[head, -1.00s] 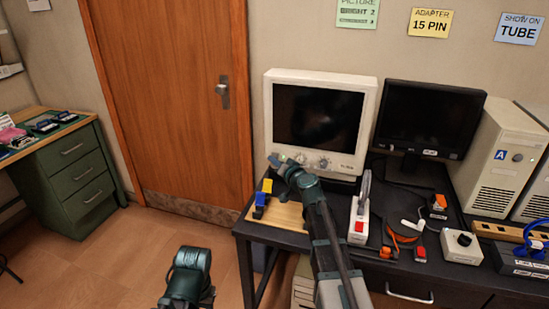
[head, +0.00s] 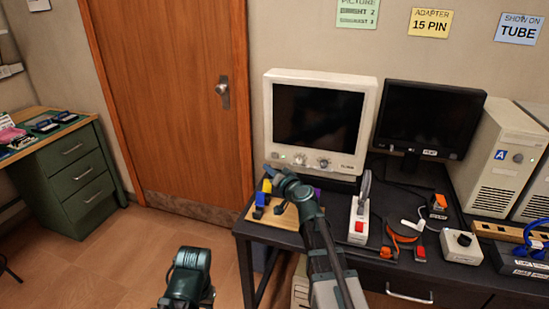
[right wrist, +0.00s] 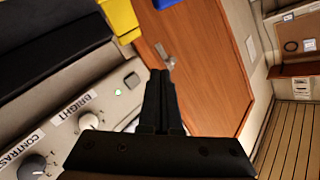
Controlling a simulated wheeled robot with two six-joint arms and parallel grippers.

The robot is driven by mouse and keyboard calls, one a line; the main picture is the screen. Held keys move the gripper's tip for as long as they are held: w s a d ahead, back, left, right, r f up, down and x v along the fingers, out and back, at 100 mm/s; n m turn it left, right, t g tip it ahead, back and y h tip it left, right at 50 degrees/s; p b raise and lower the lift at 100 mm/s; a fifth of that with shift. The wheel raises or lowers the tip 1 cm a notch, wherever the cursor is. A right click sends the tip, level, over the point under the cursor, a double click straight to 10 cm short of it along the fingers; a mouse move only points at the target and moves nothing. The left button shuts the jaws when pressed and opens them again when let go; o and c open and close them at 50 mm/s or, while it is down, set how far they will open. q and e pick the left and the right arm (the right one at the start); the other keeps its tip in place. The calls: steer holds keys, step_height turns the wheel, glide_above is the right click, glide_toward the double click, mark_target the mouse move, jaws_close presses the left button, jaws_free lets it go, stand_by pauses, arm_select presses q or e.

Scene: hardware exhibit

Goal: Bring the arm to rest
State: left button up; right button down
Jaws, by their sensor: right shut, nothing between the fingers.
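My right arm (head: 322,250) reaches up from the bottom of the head view over the black table. Its gripper (head: 269,170) is at the lower left front of the cream CRT monitor (head: 368,105). In the right wrist view the two black fingers (right wrist: 160,78) are together with nothing between them. The monitor's front panel (right wrist: 112,112), with its BRIGHT knob (right wrist: 88,121) and CONTRAST knob (right wrist: 32,166), lies left of the fingers, and a green light shows there. A rounded link of my left arm (head: 189,272) shows at the bottom; its gripper is out of view.
A wooden board (head: 266,227) with yellow and blue pieces lies below the right gripper. A grey device with a red switch (head: 358,222), orange items and a black flat monitor (head: 428,115) stand to the right. Left of the table, the floor before the door (head: 165,100) is clear.

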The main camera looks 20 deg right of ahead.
steer(key=shift+s+a, duration=0.15)
steer(key=shift+s, duration=0.1)
steer(key=s+a+f+n+g+y, duration=0.1)
steer(key=s+a+f+n+g, duration=0.3)
steer(key=s+a+f+g, duration=0.4)
steer(key=s+a+f+n+g+y, duration=0.1)
steer(key=s+a+f+n+g, duration=0.4)
steer(key=s+a, duration=0.6)
steer(key=s+d+f+g+h, duration=0.2)
steer(key=s+f+h, duration=0.1)
steer(key=s, duration=0.4)
steer(key=s+d+f+g+h, duration=0.1)
steer(key=s+f+h, duration=0.25)
steer(key=s, duration=0.45)
step_height(320, 180, up, 14)
steer(key=p, duration=1.3)
steer(key=shift+w+f, duration=0.15)
steer(key=shift+w, duration=0.3)
